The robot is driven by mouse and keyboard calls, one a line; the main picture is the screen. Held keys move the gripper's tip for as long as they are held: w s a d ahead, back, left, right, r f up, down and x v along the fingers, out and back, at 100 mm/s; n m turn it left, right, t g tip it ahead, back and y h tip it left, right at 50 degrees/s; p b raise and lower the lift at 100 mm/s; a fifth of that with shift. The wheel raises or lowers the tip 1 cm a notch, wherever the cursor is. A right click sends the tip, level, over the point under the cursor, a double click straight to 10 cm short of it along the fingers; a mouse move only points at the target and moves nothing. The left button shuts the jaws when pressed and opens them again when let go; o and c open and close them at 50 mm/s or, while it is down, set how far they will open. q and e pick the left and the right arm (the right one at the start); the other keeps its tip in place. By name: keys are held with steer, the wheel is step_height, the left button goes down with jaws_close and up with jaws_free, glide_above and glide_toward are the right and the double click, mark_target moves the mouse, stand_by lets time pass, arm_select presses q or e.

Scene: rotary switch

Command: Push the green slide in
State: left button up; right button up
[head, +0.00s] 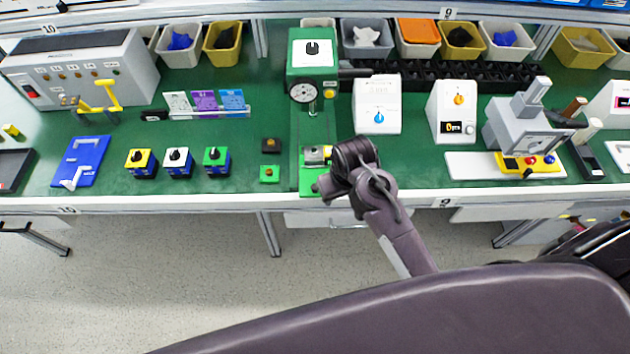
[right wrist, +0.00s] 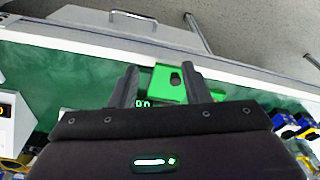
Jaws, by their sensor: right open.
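The green slide (head: 307,186) lies at the foot of the green dial-gauge stand (head: 312,62), near the table's front edge in the head view. A small metal and yellow block (head: 315,154) sits just behind it. In the right wrist view the green slide (right wrist: 168,86) shows as a bright green plate with a dark hole, between and beyond the fingertips. My right gripper (head: 325,188) is at the front right of the slide; its fingers (right wrist: 160,84) are apart, with nothing held. Whether they touch the slide cannot be told. My left gripper is not in view.
A white box with a blue knob (head: 377,104) stands close on the right. Bins (head: 366,38) line the back.

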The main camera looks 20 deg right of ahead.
steer(key=g, duration=0.2)
glide_above(315, 187)
steer(key=shift+w+f+m, duration=0.15)
steer(key=shift+f+m, duration=0.25)
steer(key=shift+f, duration=0.45)
step_height(315, 187, down, 8)
steer(key=shift+r+p, duration=0.15)
steer(key=shift+p, duration=0.5)
jaws_close()
